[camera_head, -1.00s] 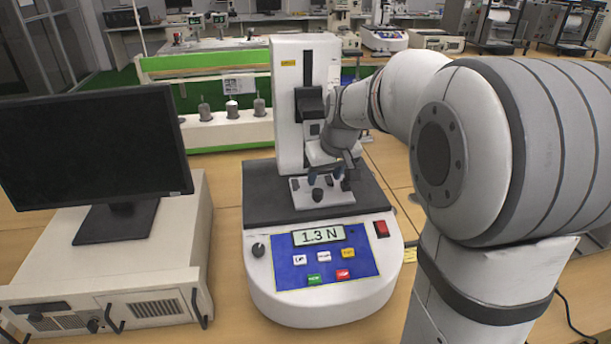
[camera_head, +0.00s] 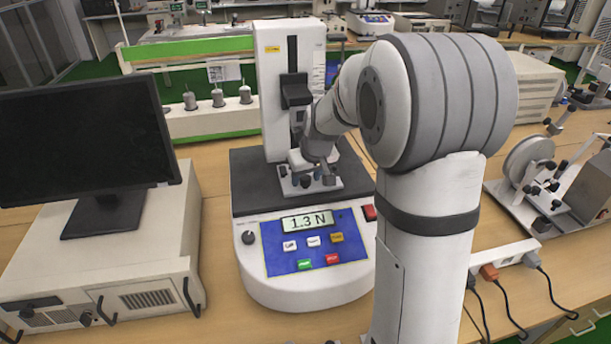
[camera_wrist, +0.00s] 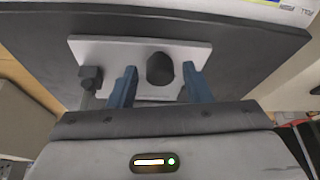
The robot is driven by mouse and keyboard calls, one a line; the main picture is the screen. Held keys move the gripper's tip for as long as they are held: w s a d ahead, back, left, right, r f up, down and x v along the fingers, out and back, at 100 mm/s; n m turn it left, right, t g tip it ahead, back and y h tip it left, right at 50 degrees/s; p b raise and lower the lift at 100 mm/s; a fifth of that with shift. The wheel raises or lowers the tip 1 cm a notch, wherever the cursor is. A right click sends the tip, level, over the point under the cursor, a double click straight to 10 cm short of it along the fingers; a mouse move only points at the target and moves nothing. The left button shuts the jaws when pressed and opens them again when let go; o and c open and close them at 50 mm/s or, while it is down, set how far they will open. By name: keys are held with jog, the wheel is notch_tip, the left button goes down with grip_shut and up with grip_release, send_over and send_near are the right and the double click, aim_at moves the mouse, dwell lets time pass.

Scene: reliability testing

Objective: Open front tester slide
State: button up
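The tester (camera_head: 305,255) is a white rounded machine with a blue button panel and a display reading 1.3 N. Its front slide seems to be the light metal plate (camera_head: 292,191) on the dark bed, also in the wrist view (camera_wrist: 205,52). A black knob (camera_wrist: 160,69) stands on the plate. My gripper (camera_wrist: 159,67) is open, one blue finger on each side of the knob with gaps between. In the head view my gripper (camera_head: 317,170) is low over the plate, partly hidden by my arm.
A black monitor (camera_head: 85,145) on a beige cabinet (camera_head: 105,255) stands left. The tester's white column (camera_head: 272,95) rises behind the plate. A black clamp-like part (camera_wrist: 90,78) is left of the left finger. A metal fixture (camera_head: 530,185) and power strip (camera_head: 505,262) lie right.

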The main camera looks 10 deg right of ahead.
grip_shut()
dwell(0.3)
jog(key=s+b, duration=0.3)
jog(key=s, duration=0.5)
jog(key=shift+s, duration=0.4)
jog(key=shift+o, duration=0.7)
grip_release()
jog(key=shift+r, duration=0.1)
jog(key=v, duration=0.7)
jog(key=shift+r, duration=0.35)
